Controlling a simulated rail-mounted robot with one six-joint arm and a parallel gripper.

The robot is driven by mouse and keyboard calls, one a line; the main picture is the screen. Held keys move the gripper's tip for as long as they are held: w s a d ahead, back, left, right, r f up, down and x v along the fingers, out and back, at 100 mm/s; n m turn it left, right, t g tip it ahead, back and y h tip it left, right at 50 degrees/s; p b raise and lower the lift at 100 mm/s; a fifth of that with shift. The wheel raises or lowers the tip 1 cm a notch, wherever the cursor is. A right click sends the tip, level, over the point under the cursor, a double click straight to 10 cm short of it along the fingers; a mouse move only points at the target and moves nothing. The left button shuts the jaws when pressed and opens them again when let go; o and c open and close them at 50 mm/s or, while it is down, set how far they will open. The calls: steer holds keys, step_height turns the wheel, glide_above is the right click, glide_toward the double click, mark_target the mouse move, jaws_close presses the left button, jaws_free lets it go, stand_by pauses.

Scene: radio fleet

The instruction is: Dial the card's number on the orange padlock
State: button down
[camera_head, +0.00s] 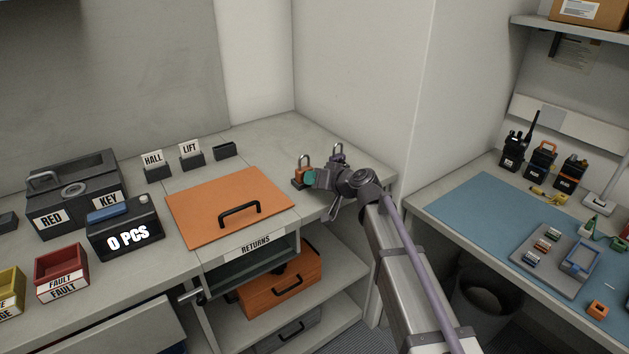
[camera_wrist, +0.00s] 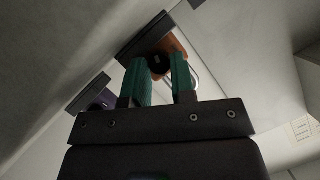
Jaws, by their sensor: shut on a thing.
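The orange padlock (camera_head: 299,174) stands on a dark base at the right end of the long counter, its shackle upward. In the wrist view the padlock (camera_wrist: 178,47) lies just beyond my fingertips. My gripper (camera_head: 309,177) reaches it from the right, and its green fingers (camera_wrist: 162,68) are shut on a dark round dial (camera_wrist: 159,62) on the padlock's face. I cannot read any digits on the dial. No card with a readable number shows in either view.
A second, purple padlock (camera_head: 338,153) stands close behind my gripper; it also shows in the wrist view (camera_wrist: 98,101). HALL (camera_head: 153,160) and LIFT (camera_head: 190,149) cards stand left. An orange lid with a handle (camera_head: 225,205) covers the counter's middle. Walls close off the corner behind.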

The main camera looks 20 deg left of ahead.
steer(key=shift+m, duration=0.3)
steer(key=c, duration=0.9)
jaws_free()
steer(key=shift+c, duration=0.2)
steer(key=shift+d, duration=0.1)
steer(key=p+v, duration=0.3)
steer(key=v, duration=0.7)
steer(key=shift+d, duration=0.35)
steer(key=shift+r, duration=0.1)
